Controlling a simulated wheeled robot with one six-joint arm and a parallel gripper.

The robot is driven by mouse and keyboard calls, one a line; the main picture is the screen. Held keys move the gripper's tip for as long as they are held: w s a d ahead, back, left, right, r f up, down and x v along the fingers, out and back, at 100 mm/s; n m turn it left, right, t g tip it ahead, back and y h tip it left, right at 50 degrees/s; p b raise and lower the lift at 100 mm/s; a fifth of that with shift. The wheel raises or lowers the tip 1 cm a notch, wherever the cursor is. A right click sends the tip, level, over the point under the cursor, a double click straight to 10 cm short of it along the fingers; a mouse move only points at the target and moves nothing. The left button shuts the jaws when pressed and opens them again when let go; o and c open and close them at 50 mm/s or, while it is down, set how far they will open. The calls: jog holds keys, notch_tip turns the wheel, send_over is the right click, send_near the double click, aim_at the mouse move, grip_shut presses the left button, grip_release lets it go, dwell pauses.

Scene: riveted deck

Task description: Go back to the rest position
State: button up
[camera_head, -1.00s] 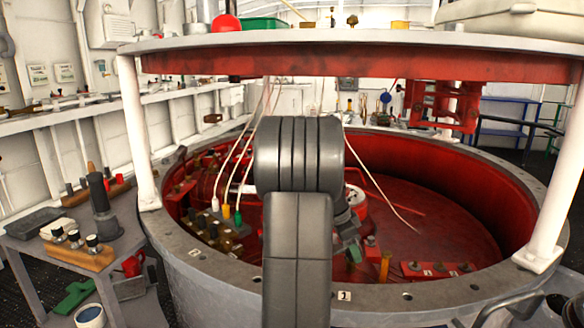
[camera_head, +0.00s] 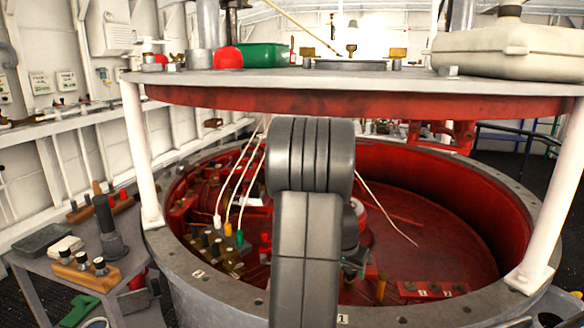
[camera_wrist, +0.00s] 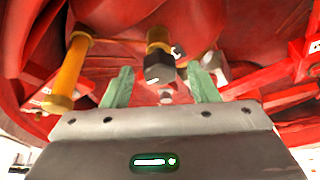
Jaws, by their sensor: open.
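My gripper (camera_wrist: 161,88) shows in the wrist view as two pale green fingers spread apart, with no object held between them. A black-tipped fitting with a brass body (camera_wrist: 159,62) appears beyond the gap between the fingers; I cannot tell how far off it is. In the head view my dark grey arm links fill the middle, and the gripper is mostly hidden behind them, low inside the round red basin (camera_head: 440,215).
A white-topped ring shelf (camera_head: 400,80) on white posts (camera_head: 140,150) spans above the basin. Several connectors (camera_head: 205,240) stand in the basin. A yellow cylinder (camera_wrist: 70,72) is left of the fingers.

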jog(key=shift+s+d+r+n+t+y+p, duration=0.2)
jog(key=shift+n+p, duration=0.5)
jog(key=shift+p, duration=0.5)
jog(key=shift+w+a+n+t+y+p, duration=0.1)
jog(key=shift+n+y+p, duration=0.2)
jog(key=shift+n+p, duration=0.65)
jog(key=shift+f+p, duration=0.1)
jog(key=shift+p, duration=0.6)
jog(key=shift+f+n, duration=0.1)
jog(key=shift+n, duration=0.25)
